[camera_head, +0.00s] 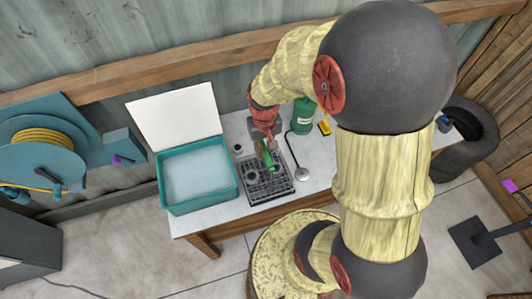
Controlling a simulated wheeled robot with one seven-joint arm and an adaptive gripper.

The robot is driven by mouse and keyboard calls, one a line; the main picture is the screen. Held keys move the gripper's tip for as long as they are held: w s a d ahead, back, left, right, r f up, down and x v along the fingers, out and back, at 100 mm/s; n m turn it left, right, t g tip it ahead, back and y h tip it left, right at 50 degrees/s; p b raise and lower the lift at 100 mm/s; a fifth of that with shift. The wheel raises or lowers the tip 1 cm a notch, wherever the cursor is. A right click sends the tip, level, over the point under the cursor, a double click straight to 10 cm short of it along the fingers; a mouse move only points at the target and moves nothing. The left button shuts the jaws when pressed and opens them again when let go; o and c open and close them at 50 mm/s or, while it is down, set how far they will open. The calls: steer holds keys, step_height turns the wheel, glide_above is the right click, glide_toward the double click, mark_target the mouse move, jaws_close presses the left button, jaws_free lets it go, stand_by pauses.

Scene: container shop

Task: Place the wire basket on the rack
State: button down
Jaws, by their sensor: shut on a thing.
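The rack (283,190) is a dark, gridded piece lying on the white table top, right of the teal basin. My gripper (268,162) points down over it, near its back half, and is shut. A dark wire shape, which I take for the wire basket (265,178), shows just below the fingertips and over the rack. A bright green piece shows at the fingertips; I cannot tell what it belongs to. The basket blends with the dark rack, and I cannot tell whether the two touch. My wrist hides part of the area behind.
A teal basin (163,178) with a raised white lid (175,115) stands at left. Right of the rack are a silver lamp-like stand (302,174), a green bottle (302,116) and a yellow item (325,127). Bare table (318,170) shows at right.

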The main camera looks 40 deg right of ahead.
steer(key=shift+w+d+f+p, duration=0.1)
steer(key=shift+w+d+f, duration=0.5)
steer(key=shift+f, duration=0.9)
steer(key=shift+w+d+f+p, duration=0.1)
steer(key=shift+w+d+f, duration=0.5)
steer(key=shift+f, duration=0.85)
steer(key=shift+w+d+f+p, duration=0.1)
steer(key=shift+w+d+f, duration=0.2)
steer(key=shift+w+f, duration=0.85)
steer(key=shift+s+f, duration=0.35)
steer(key=shift+f, duration=0.05)
steer(key=shift+f, duration=0.15)
steer(key=c, duration=1.8)
jaws_free()
